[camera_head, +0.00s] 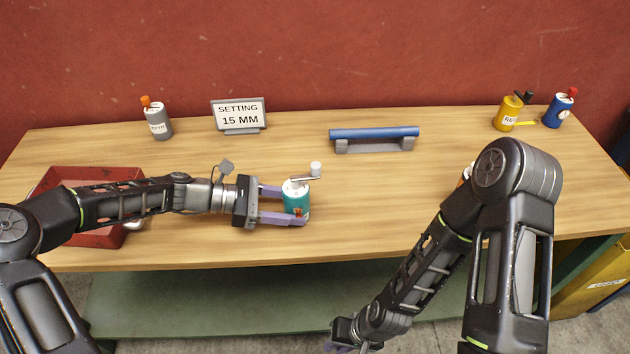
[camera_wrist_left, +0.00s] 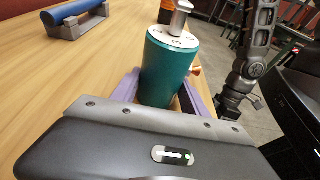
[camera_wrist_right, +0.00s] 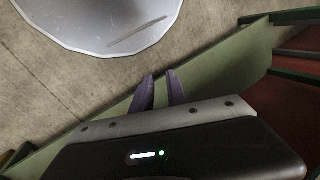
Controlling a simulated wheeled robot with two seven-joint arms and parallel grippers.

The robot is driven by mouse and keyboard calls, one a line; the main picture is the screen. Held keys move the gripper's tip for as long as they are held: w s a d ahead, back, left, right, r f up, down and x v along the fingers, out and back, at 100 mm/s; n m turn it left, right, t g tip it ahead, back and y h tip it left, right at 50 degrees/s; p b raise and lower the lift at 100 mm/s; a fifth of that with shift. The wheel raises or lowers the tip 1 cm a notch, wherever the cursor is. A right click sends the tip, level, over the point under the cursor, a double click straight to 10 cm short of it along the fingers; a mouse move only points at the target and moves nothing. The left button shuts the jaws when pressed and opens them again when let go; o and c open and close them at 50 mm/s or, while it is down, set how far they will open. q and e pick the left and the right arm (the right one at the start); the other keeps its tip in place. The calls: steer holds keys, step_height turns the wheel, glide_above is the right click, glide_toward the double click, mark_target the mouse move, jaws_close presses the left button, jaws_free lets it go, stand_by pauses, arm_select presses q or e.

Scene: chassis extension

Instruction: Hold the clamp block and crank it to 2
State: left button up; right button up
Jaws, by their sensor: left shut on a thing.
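The clamp block is a teal cylinder (camera_head: 296,197) with a white dial top and a crank handle (camera_head: 315,168). It stands upright on the table near the front middle. My left gripper (camera_head: 294,206) is shut on it, one finger on each side.
A sign reading "SETTING 15 MM" (camera_head: 239,115) and a blue bar on a grey stand (camera_head: 374,134) are at the back. A grey can (camera_head: 157,122), a yellow can (camera_head: 508,114) and a blue can (camera_head: 558,110) stand behind. A red tray (camera_head: 105,174) lies left, partly under my left arm.

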steer(key=w+r+m, duration=0.1)
steer(key=r, duration=0.1)
steer(key=w+r+m, duration=0.2)
steer(key=r, duration=0.1)
steer(key=w+d+r+m, duration=0.1)
steer(key=r+m, duration=0.1)
steer(key=r, duration=0.1)
steer(key=shift+w+r, duration=0.1)
steer(key=shift+w, duration=0.3)
jaws_close()
steer(key=w+a+r+m+y, duration=0.1)
steer(key=w+r+m, duration=0.15)
steer(key=r, duration=0.55)
steer(key=w+r+m+y, duration=0.1)
steer(key=r+m+y, duration=0.15)
steer(key=r, duration=0.55)
steer(key=w+d+r+n+t, duration=0.2)
steer(key=d+r, duration=0.2)
steer(key=r, duration=0.6)
steer(key=w+d+r+n+t, duration=0.2)
steer(key=w+d+r+t, duration=0.1)
steer(key=r, duration=0.8)
steer(key=shift+w+d+r, duration=0.15)
steer(key=shift+w+d, duration=0.2)
steer(key=shift+d, duration=0.4)
steer(key=shift+h, duration=0.25)
